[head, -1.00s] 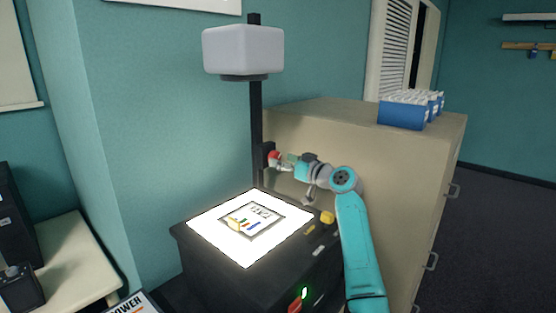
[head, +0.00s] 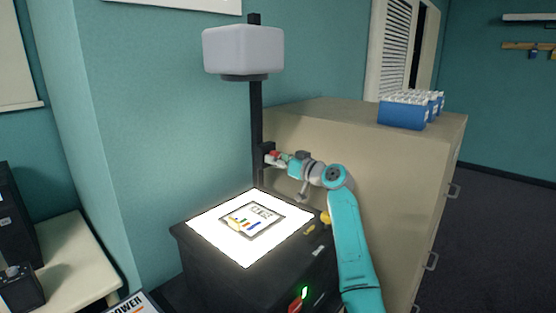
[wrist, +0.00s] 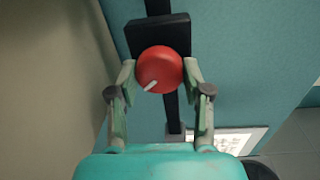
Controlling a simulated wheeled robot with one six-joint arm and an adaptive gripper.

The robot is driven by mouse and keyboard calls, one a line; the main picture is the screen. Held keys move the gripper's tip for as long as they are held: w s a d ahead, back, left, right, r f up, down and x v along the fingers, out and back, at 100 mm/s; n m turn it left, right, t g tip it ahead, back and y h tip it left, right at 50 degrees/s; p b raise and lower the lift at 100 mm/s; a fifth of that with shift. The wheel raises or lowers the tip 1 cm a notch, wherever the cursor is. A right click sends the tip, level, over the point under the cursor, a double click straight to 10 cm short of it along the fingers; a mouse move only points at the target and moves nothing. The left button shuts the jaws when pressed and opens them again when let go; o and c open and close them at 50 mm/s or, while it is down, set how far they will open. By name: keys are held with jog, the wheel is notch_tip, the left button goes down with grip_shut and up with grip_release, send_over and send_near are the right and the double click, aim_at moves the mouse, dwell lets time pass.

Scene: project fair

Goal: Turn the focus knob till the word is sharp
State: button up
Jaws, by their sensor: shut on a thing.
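The red focus knob (wrist: 160,69) sits on a dark block on the projector's black post, with a pale mark pointing to its lower left in the wrist view. My gripper (wrist: 160,76) is shut on the knob, one finger on each side. In the head view my gripper (head: 284,160) mostly hides the knob at the post. The overhead projector (head: 245,200) has a bright lit stage with a framed sheet (head: 251,220) bearing coloured bars and small lettering. The grey projector head (head: 243,50) is above. No projected word shows in either view.
A beige cabinet (head: 400,185) stands close behind and right of my arm, with blue bins (head: 404,110) on top. A teal wall is behind.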

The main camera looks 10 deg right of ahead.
jog(key=m, duration=0.5)
dwell(0.4)
jog(key=o, duration=1.2)
jog(key=shift+c, duration=0.2)
jog(key=shift+d, duration=0.1)
jog(key=v, duration=1.2)
jog(key=shift+r, duration=0.25)
